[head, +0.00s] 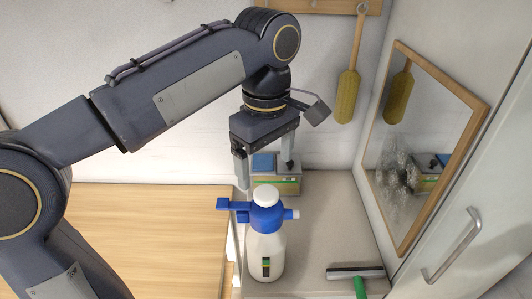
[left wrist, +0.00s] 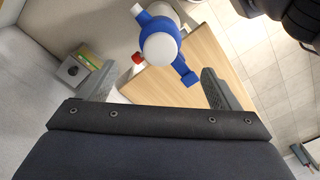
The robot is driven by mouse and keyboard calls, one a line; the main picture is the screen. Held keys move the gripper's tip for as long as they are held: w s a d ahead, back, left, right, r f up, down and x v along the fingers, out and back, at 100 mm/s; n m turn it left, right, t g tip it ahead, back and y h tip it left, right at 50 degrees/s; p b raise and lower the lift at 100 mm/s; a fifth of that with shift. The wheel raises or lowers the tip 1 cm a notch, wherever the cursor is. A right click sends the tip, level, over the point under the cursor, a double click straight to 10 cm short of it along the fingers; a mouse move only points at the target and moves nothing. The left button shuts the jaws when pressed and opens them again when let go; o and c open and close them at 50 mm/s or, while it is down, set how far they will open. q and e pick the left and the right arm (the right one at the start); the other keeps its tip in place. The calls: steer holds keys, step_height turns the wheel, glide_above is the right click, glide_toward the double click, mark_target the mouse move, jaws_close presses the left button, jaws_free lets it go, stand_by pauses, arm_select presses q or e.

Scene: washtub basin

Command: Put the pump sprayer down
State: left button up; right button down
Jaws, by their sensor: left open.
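The pump sprayer (head: 266,245) has a white bottle, a blue collar and handle, and a white cap. It stands upright on the grey counter (head: 330,225). My left gripper (head: 265,168) is open and empty, just behind and above the sprayer's top, fingers pointing down. In the left wrist view the sprayer's white cap and blue head (left wrist: 160,46) show beyond the spread fingers of my left gripper (left wrist: 150,85), with a gap to both. My right gripper is in neither view.
A box with a blue item (head: 265,163) sits at the counter's back, behind the gripper. A squeegee (head: 356,272) lies at the front right. A wooden surface (head: 150,235) lies left. A framed mirror (head: 410,220) and a hanging yellow brush (head: 348,95) are on the walls.

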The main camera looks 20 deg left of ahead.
arm_select(q)
steer(key=shift+r, duration=0.45)
steer(key=shift+s+a+f, duration=0.1)
steer(key=shift+a, duration=0.1)
steer(key=s+a+f+m+t+h, duration=0.2)
steer(key=s+a+f+m, duration=0.2)
steer(key=s+f, duration=0.3)
steer(key=s+a+f+m+t+h, duration=0.1)
steer(key=s+a+f+m+t, duration=0.2)
steer(key=s+f+m, duration=0.3)
step_height(320, 180, down, 5)
steer(key=shift+s+a+m+t+h, duration=0.35)
steer(key=shift+s+a, duration=0.2)
steer(key=shift+s, duration=0.35)
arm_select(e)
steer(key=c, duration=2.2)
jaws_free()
